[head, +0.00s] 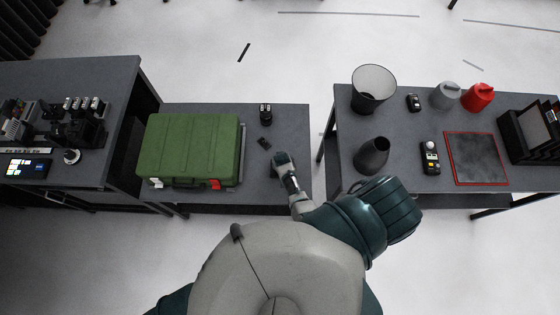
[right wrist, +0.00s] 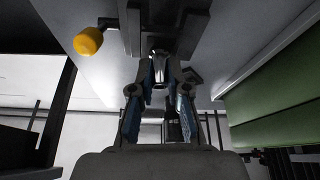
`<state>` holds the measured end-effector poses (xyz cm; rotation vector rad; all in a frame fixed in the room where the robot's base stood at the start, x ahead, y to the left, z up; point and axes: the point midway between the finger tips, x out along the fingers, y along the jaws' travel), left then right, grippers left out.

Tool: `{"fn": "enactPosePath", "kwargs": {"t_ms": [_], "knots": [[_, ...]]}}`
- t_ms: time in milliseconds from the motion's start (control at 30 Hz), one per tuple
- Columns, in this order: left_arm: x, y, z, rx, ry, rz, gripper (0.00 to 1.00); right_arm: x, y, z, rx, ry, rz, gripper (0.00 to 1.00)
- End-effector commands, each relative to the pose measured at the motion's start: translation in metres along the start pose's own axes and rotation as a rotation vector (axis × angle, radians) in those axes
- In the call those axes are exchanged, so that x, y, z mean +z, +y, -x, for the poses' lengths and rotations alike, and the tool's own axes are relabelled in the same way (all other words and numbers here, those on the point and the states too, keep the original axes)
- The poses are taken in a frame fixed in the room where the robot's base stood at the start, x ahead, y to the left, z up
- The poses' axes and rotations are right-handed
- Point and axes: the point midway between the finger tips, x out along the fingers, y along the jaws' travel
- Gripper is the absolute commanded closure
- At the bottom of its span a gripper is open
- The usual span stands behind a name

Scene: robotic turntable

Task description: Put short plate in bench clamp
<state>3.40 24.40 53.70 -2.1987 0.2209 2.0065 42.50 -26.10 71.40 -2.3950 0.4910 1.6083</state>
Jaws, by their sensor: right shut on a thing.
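My right gripper (head: 282,158) is over the low middle table in the head view, just right of the green case. In the right wrist view its two blue-padded fingers (right wrist: 160,72) close towards a shiny metal piece in front of a dark block (right wrist: 165,22). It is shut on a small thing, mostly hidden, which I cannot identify. A small flat dark piece (head: 264,143) lies on the table just left of and beyond the gripper. A small black device (head: 265,112) stands farther back. I cannot tell which is the short plate or the bench clamp. My left gripper is out of view.
The green case (head: 192,148) fills most of the middle table (head: 288,125) and shows at the right of the wrist view. A yellow knob (right wrist: 88,41) is at upper left there. A black funnel-like vessel (head: 372,156) stands on the right table.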

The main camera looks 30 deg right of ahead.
Motion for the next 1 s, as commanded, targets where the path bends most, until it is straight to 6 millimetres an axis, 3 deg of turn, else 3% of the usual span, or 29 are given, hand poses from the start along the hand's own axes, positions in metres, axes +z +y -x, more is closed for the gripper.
{"fn": "enactPosePath", "kwargs": {"t_ms": [1000], "knots": [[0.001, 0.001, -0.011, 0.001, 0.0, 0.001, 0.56, 0.005, -0.001, -0.014, 0.0, 0.002, 0.0, 1.0]]}}
